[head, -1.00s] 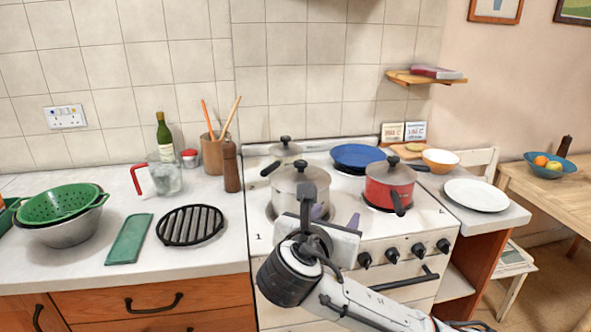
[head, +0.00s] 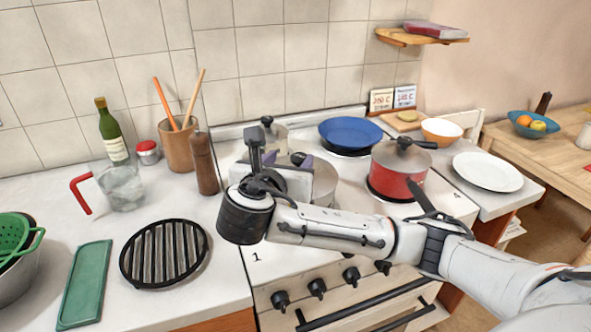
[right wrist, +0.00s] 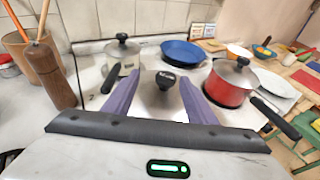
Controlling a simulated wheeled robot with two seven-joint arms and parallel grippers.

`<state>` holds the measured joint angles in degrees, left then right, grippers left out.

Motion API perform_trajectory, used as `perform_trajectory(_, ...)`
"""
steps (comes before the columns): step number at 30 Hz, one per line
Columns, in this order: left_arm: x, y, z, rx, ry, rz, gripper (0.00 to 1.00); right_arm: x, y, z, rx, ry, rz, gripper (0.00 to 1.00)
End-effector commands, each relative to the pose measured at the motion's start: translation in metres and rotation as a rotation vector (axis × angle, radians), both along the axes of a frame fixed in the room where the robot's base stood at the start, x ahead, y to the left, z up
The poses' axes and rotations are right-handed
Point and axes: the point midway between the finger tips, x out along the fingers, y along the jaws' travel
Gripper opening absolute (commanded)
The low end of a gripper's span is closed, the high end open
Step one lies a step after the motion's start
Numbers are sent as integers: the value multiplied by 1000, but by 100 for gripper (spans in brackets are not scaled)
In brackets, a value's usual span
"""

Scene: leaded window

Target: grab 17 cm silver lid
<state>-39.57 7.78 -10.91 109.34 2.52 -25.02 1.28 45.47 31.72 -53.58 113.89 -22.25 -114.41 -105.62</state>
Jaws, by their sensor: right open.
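A silver lid with a black knob (right wrist: 166,80) tops the silver pot (head: 325,182) at the front left of the stove. In the head view my right gripper (head: 278,163) hides much of this pot and lid. In the right wrist view the purple fingers (right wrist: 160,80) are apart, one on each side of the knob, with no contact visible. Other lids sit on a smaller pot (right wrist: 122,50) at the back left and on the red pot (head: 398,168). I cannot read which lid is 17 cm. My left gripper is out of view.
A blue pan (head: 350,132) sits on the back right of the stove. A pepper mill (head: 204,165) and utensil pot (head: 178,147) stand left of the stove. A black grill rack (head: 164,253) lies on the counter. The red pot's handle (head: 420,197) points forward.

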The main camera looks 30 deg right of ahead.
Motion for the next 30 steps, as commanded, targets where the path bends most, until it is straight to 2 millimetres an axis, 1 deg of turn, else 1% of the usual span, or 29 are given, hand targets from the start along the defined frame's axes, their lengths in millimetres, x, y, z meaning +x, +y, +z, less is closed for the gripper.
perform_trajectory(1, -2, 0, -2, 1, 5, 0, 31, 2, -8, 1, -8, -1, -12, 51)
perform_trajectory(3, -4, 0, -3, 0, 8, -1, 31, 6, -16, -3, -7, 3, -20, 51)
perform_trajectory(6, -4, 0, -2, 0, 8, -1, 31, 14, -23, -7, -5, 4, -16, 51)
perform_trajectory(11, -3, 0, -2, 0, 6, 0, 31, 19, -30, -12, 1, 5, -18, 51)
perform_trajectory(14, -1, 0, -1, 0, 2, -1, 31, 24, -40, -15, 0, 6, -19, 51)
perform_trajectory(18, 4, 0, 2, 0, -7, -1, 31, 35, -58, -22, 0, 7, -19, 51)
perform_trajectory(21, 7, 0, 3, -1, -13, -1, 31, 43, -65, -26, 1, 6, -18, 51)
perform_trajectory(24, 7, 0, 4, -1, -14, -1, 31, 47, -68, -27, 2, 5, -16, 51)
perform_trajectory(30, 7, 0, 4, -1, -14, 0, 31, 47, -69, -27, 2, 5, -15, 51)
